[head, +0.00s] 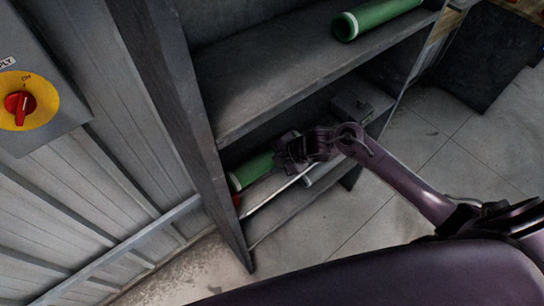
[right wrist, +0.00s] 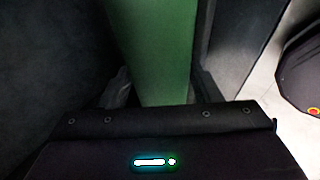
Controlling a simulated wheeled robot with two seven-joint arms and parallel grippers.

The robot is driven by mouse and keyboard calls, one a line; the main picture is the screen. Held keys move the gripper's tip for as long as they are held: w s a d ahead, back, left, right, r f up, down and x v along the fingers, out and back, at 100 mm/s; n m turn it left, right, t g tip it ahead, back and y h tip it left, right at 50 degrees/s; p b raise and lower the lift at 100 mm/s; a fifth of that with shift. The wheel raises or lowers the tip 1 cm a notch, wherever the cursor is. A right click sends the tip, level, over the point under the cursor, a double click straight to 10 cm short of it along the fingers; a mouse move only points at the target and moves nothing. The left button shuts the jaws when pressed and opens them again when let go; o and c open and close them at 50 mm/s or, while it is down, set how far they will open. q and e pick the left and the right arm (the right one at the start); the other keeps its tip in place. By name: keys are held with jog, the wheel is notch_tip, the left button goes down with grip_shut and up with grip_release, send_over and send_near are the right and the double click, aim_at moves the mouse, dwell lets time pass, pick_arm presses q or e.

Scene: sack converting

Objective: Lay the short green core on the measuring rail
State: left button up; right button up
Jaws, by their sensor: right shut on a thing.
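A green core (head: 254,169) with a pale end shows in the lower bay of the grey shelf unit. My right gripper (head: 283,158) reaches into that bay from the right and is shut on this core. In the right wrist view the green core (right wrist: 163,50) runs between the fingers (right wrist: 160,95). A pale, straight metal strip (head: 270,190), which looks like the measuring rail, runs along the lower shelf just in front of the core. I cannot tell whether the core touches it. My gripper hides the core's right part. My left gripper is not in view.
Another green core (head: 378,16) with a pale end lies on the upper shelf (head: 270,85). A dark block (head: 362,101) stands at the right of the lower bay. A shelf upright (head: 180,100) closes the left side. Tiled floor (head: 420,140) lies open to the right.

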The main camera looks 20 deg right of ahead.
jog(key=shift+s+a+f, duration=0.2)
jog(key=shift+s+a, duration=0.05)
jog(key=o, duration=1.3)
jog(key=shift+f, duration=0.1)
jog(key=shift+s+a+f, duration=0.1)
jog(key=shift+f, duration=0.1)
jog(key=shift+s+d+r, duration=0.15)
jog(key=shift+d+r, duration=0.25)
jog(key=w+v, duration=0.1)
jog(key=v, duration=0.6)
jog(key=shift+r+b, duration=0.4)
jog(key=shift+r, duration=0.1)
jog(key=shift+s+d, duration=0.1)
